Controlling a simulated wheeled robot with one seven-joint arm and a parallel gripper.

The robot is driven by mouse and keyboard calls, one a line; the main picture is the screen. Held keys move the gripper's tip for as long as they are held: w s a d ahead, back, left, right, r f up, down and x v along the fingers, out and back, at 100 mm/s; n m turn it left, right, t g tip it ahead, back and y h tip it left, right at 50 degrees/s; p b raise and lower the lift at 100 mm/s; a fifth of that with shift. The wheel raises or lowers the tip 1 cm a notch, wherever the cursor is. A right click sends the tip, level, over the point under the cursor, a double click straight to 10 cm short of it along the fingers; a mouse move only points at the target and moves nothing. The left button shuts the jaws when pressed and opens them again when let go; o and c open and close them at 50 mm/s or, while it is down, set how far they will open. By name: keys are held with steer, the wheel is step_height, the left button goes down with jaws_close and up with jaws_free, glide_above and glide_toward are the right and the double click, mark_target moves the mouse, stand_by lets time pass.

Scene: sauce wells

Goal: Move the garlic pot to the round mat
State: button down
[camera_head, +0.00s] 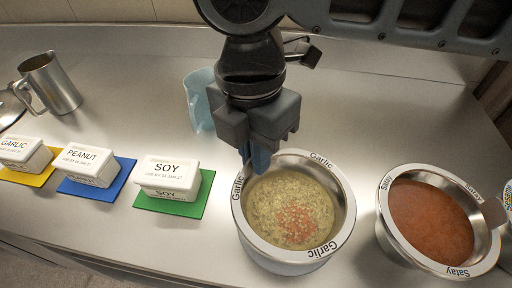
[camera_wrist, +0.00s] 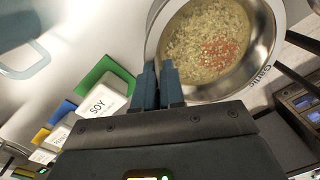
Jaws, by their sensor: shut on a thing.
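The garlic pot (camera_head: 340,236) is a round steel bowl with "Garlic" printed on its wide rim and a pale, chunky sauce with reddish bits inside. It is at the middle right in the head view, and its rim (camera_wrist: 262,66) fills the upper right of the wrist view. My gripper (camera_head: 258,160) is at the pot's upper-left rim, with its blue fingers (camera_wrist: 159,84) shut on the rim. I cannot tell whether the pot rests on the counter or is slightly raised. I see no round mat in either view.
A satay pot (camera_head: 487,258) stands close on the right. On the left are soy (camera_head: 168,178), peanut (camera_head: 88,166) and garlic (camera_head: 24,151) tubs on green, blue and yellow square mats. A blue jug (camera_head: 195,100) stands behind my gripper, and a steel pitcher (camera_head: 55,85) at far left.

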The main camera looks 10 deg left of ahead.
steer(key=shift+f, duration=0.15)
steer(key=c, duration=1.1)
jaws_free()
steer(key=shift+c, duration=0.2)
steer(key=shift+o, duration=0.2)
steer(key=o, duration=0.6)
step_height(320, 180, up, 11)
steer(key=p, duration=0.9)
steer(key=shift+s, duration=0.1)
